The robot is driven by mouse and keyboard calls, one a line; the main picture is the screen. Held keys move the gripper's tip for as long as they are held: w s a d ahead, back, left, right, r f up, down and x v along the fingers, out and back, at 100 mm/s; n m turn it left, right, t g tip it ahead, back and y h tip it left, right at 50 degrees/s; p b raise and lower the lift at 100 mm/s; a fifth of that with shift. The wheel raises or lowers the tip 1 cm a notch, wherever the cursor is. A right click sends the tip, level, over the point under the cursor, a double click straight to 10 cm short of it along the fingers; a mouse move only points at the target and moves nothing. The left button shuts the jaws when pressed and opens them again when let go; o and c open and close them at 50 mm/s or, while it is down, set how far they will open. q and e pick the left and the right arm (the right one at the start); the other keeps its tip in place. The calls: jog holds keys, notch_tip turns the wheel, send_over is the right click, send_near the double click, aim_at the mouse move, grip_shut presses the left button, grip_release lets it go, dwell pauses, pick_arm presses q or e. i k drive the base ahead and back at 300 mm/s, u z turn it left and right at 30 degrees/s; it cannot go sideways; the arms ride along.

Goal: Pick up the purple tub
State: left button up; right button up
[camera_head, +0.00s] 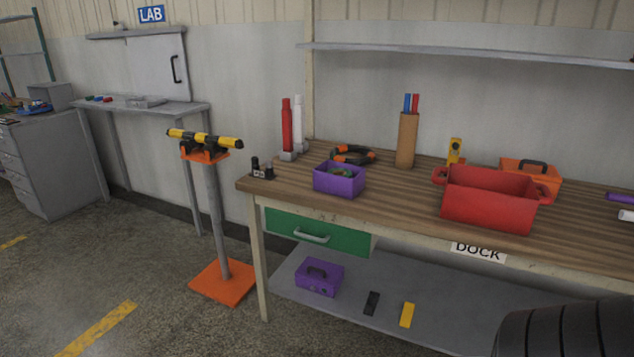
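The purple tub (339,180) is an open-topped box on the wooden workbench (385,205), near its front edge and towards its left end. Small green and dark items show inside it. Neither of my grippers is in view, so nothing of mine touches the tub here.
A red bin (490,198) stands right of the tub, with bare wood between. Orange-handled pliers (352,154) lie behind it; a black fixture (261,169) stands left. An orange stand (223,281) is left of the bench. A black ribbed shape fills the bottom right corner.

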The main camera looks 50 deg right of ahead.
aim_at(347, 188)
jog(key=z, duration=0.3)
jog(key=i, duration=1.55)
jog(key=z, duration=0.75)
